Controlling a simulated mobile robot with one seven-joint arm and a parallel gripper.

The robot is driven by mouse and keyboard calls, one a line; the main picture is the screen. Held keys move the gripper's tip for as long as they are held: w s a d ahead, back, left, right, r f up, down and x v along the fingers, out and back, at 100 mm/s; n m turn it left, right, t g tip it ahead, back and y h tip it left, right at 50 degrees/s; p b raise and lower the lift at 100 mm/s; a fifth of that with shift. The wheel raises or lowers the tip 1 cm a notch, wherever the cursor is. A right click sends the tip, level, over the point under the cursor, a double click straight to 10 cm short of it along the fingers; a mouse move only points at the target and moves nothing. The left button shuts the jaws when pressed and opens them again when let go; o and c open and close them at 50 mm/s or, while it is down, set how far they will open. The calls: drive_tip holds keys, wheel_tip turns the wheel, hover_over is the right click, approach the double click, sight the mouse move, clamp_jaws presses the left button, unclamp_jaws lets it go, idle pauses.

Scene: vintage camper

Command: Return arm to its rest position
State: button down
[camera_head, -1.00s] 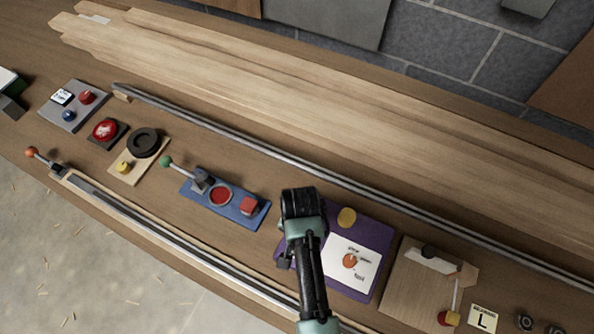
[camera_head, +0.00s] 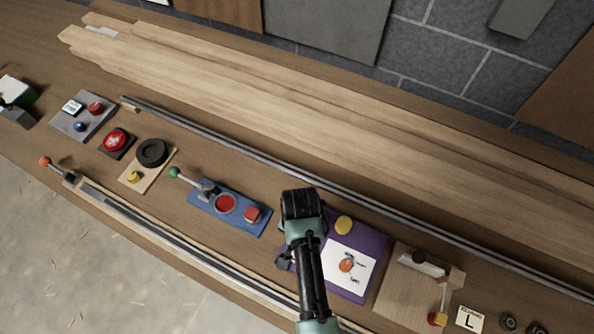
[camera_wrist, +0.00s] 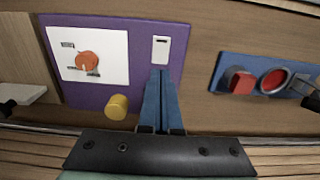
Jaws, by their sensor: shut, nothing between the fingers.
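My arm (camera_head: 312,275) reaches up from the bottom of the head view, over the purple panel (camera_head: 372,244) on the workbench. In the wrist view, my gripper (camera_wrist: 160,74) shows as two blue fingers pressed together, with nothing between them. The fingertips are in front of the purple panel (camera_wrist: 87,96), just below a small white switch plate (camera_wrist: 161,50). I cannot tell whether they touch it. A yellow knob (camera_wrist: 117,107) is left of the fingers, and an orange dial (camera_wrist: 87,61) sits on a white plate. In the head view, my wrist hides the panel's left part.
A blue panel (camera_head: 239,222) with a green-tipped lever is left of my arm. A wooden panel (camera_head: 405,290) is to the right. A metal rail (camera_head: 330,196) and long planks (camera_head: 300,135) lie behind. More button panels (camera_head: 83,115) stand at the left.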

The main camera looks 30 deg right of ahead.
drive_tip(key=shift+r+p, duration=0.35)
drive_tip(key=shift+r, duration=0.3)
drive_tip(key=w+r+n+t+h+b, duration=0.25)
drive_tip(key=w+r+t+b, duration=0.45)
drive_tip(key=w+r, duration=0.95)
drive_tip(key=w+a+r+n+t+b, duration=0.1)
drive_tip(key=w+r+t, duration=0.2)
drive_tip(key=r, duration=0.2)
drive_tip(key=w+a+r+n+t, duration=0.1)
drive_tip(key=w+r+n+t, duration=0.15)
drive_tip(key=r, duration=0.25)
drive_tip(key=s+a+r+n+t+b, duration=0.15)
drive_tip(key=r+t, duration=0.25)
drive_tip(key=r, duration=0.5)
drive_tip(key=a+r+t+b, duration=0.2)
drive_tip(key=a+r+t, duration=0.1)
drive_tip(key=r, duration=0.7)
drive_tip(key=s+a+r+n+t+y+b, duration=0.1)
drive_tip(key=s+a+r+t, duration=0.1)
drive_tip(key=s+r+t, duration=0.2)
drive_tip(key=s+a+r+n+t+y+b, duration=0.1)
drive_tip(key=s+r+t, duration=0.3)
drive_tip(key=s+r, duration=0.7)
drive_tip(key=shift+a+r+n+b, duration=0.45)
drive_tip(key=shift+a+r+b, duration=0.05)
drive_tip(key=shift+a+b, duration=0.3)
